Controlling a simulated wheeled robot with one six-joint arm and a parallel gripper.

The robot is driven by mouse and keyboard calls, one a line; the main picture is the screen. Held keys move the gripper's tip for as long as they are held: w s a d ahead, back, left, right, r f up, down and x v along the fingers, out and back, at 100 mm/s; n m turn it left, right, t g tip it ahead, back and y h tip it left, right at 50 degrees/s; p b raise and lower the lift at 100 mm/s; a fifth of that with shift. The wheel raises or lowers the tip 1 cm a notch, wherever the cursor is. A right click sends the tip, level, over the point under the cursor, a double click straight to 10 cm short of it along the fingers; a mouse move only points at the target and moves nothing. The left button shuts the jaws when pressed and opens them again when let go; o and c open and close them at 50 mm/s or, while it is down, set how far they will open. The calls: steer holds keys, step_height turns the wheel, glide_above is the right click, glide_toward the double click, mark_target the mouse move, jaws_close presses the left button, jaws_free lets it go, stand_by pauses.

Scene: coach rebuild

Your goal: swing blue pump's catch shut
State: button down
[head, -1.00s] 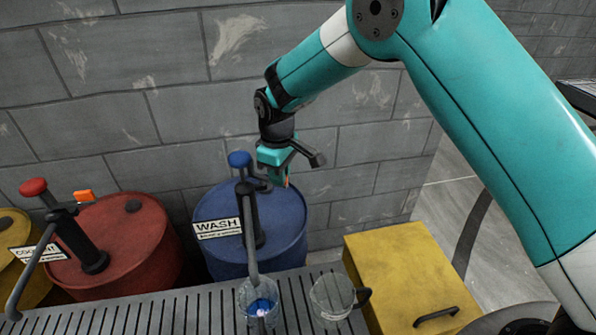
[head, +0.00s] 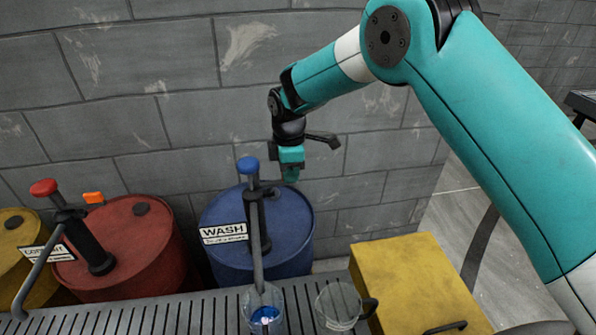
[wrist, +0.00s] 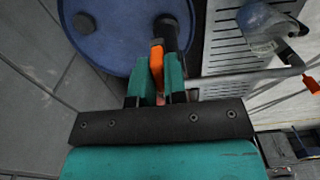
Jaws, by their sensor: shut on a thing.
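The blue pump (head: 247,166) has a blue knob and a dark post, and stands on the blue drum (head: 290,240) with the WASH label. Its spout points down over a clear jug. My gripper (head: 290,176) is just right of the pump head, above the drum. In the wrist view the teal fingers (wrist: 159,78) are shut on the orange catch (wrist: 157,62), beside the dark pump post (wrist: 166,32). In the head view the catch is hidden behind my gripper. I cannot tell how far the catch is swung.
A red drum (head: 125,260) with its own pump and an orange catch (head: 93,198) stands left. A slatted tray (head: 150,318) holds a jug with blue liquid (head: 263,315) and an empty jug (head: 335,305). A yellow box (head: 410,275) is at right. A block wall stands behind.

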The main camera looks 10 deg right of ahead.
steer(key=shift+r, duration=0.1)
stand_by(0.3)
steer(key=c, duration=1.2)
jaws_free()
steer(key=shift+o, duration=0.2)
step_height(320, 180, up, 17)
steer(key=b, duration=0.2)
steer(key=shift+r, duration=0.15)
